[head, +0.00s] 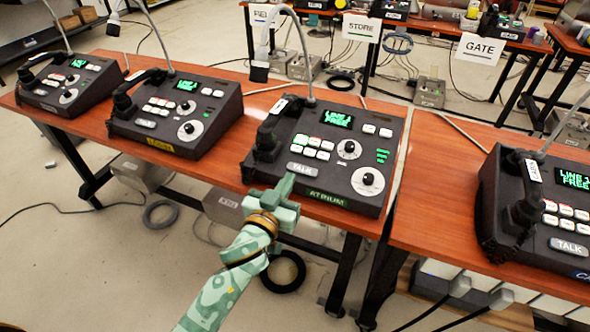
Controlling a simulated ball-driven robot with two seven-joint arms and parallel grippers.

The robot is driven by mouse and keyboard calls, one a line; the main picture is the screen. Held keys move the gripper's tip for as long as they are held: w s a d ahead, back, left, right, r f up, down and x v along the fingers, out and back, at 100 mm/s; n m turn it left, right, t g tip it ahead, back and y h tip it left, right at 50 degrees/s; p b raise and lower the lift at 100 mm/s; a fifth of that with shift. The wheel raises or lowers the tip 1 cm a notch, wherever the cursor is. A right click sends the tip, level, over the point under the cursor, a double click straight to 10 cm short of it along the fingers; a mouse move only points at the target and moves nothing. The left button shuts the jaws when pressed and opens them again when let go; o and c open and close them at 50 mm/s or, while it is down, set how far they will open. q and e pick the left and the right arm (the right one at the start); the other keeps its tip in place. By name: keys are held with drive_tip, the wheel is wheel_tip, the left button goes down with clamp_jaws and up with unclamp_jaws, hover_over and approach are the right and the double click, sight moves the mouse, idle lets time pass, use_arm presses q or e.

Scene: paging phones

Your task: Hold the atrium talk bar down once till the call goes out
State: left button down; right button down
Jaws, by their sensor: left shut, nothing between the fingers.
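The atrium paging phone (326,165) is a dark console with a green "ATRIUM" label at its front edge. Its screen (338,118) reads "LINE 1 FREE". Its grey talk bar (301,168), marked "TALK", is at the lower left of the panel. My left gripper (289,179) is shut and empty, with its tip at the lower edge of the talk bar. I cannot tell whether the tip touches the bar. My right gripper is not in view.
The atrium phone's handset (268,137) lies along its left side, with a gooseneck microphone rising behind. Two similar phones (178,112) (70,82) stand to the left and another (545,210) to the right. Bare wooden table (440,160) lies between the atrium and right phones.

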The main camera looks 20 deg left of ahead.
use_arm(q)
drive_tip(key=shift+s, duration=2.15)
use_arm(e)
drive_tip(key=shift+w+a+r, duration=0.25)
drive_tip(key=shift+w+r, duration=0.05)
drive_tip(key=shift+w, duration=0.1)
use_arm(q)
drive_tip(key=shift+r, duration=0.1)
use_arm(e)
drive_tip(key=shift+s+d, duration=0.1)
